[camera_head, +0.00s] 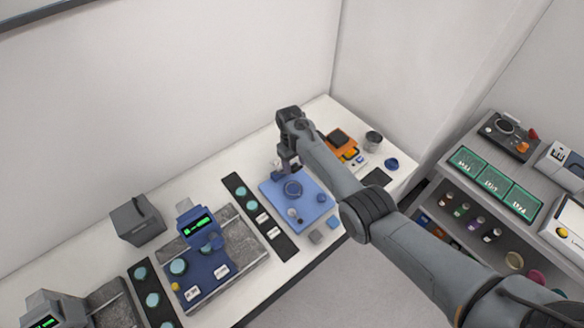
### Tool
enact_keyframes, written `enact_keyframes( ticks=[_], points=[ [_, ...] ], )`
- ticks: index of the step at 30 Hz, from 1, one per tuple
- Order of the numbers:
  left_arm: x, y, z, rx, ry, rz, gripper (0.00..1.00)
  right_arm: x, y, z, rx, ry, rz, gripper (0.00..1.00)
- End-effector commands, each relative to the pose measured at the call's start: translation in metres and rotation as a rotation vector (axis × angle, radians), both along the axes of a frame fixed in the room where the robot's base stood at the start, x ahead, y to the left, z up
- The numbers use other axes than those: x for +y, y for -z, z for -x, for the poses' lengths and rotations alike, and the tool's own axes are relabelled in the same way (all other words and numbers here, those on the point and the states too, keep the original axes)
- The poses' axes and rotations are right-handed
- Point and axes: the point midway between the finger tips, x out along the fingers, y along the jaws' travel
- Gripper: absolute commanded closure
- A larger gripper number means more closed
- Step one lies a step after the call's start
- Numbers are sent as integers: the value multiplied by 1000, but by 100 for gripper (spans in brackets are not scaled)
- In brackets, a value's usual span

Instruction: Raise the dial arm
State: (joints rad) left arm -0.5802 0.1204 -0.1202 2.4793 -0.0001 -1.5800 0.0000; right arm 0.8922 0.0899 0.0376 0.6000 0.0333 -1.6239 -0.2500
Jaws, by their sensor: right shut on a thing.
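My right gripper (289,166) points down over the back of a blue base plate (313,212) on the white bench. It is shut on a part that looks like the dial arm, mostly hidden behind the fingers and wrist. A dark blue round piece (292,189) is on the plate just below the fingertips. A small pale round-topped piece (293,213) and a blue round piece (321,198) are also on the plate. My left gripper is not in view.
A blue gauge with a green display (198,225) stands on a grey slab to the left. Dark strips with teal discs (241,191) lie beside it. An orange and black device (340,140) and a grey cup (373,139) are at the right. A grey shelf (455,178) stands farther right.

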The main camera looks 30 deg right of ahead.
Motion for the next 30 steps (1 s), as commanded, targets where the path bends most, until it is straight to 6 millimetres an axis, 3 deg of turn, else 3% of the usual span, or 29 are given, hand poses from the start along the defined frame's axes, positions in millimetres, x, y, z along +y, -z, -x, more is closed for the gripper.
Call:
enact_keyframes(
  ticks=[12,13,16,30],
  points=[
    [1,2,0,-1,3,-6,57,-3,9,0,-11,4,2,94],
    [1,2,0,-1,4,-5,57,-3,9,0,-10,4,2,36],
    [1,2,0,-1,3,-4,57,-2,8,0,-10,4,2,21],
    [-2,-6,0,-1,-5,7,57,-2,-3,-2,-10,3,2,20]
  ],
)
